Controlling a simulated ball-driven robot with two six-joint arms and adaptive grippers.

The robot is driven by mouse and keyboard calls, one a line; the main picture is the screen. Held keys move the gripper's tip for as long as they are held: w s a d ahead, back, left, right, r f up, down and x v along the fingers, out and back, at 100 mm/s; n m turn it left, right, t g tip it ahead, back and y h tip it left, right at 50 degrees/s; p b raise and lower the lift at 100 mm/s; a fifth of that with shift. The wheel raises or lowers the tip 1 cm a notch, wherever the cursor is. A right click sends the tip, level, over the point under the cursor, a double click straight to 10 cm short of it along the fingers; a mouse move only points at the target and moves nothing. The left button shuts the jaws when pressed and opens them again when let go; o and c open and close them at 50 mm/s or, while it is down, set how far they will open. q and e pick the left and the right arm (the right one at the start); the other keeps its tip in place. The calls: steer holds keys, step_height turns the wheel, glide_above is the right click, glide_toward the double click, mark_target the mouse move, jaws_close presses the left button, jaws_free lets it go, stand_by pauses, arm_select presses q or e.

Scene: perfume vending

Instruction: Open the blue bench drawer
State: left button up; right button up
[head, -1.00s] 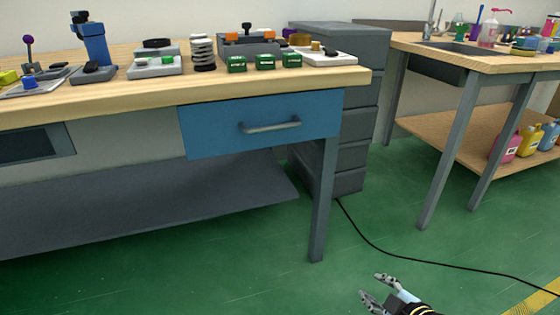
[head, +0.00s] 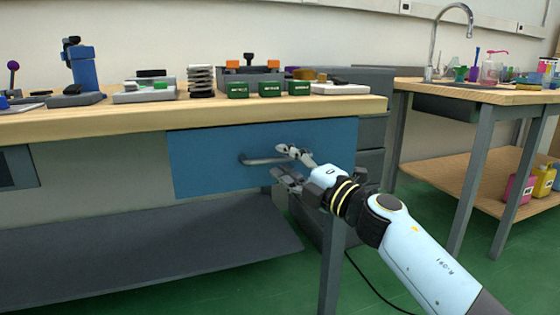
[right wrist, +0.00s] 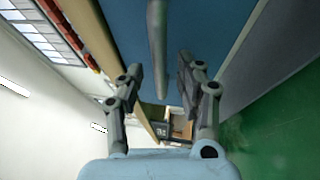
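The blue bench drawer (head: 215,165) is under the wooden benchtop and looks closed. Its grey bar handle (head: 262,160) runs sideways across the front. My right gripper (head: 282,166) is at the right end of the handle, in front of the drawer, with its fingers apart. In the right wrist view, the handle (right wrist: 157,45) lies ahead of and between the two open fingers (right wrist: 158,80), and the drawer front (right wrist: 205,30) is beside it. I cannot tell whether a finger touches the handle. My left gripper is not in view.
The wooden benchtop (head: 130,122) juts out above the drawer and carries several green boxes and devices. A dark lower shelf (head: 130,245) and a bench leg (head: 331,260) are below. A sink table (head: 480,97) stands at the right. Green floor lies in front.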

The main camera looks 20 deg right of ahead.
steer(key=shift+x, duration=1)
steer(key=shift+c, duration=0.4)
steer(key=shift+f, duration=0.1)
jaws_close()
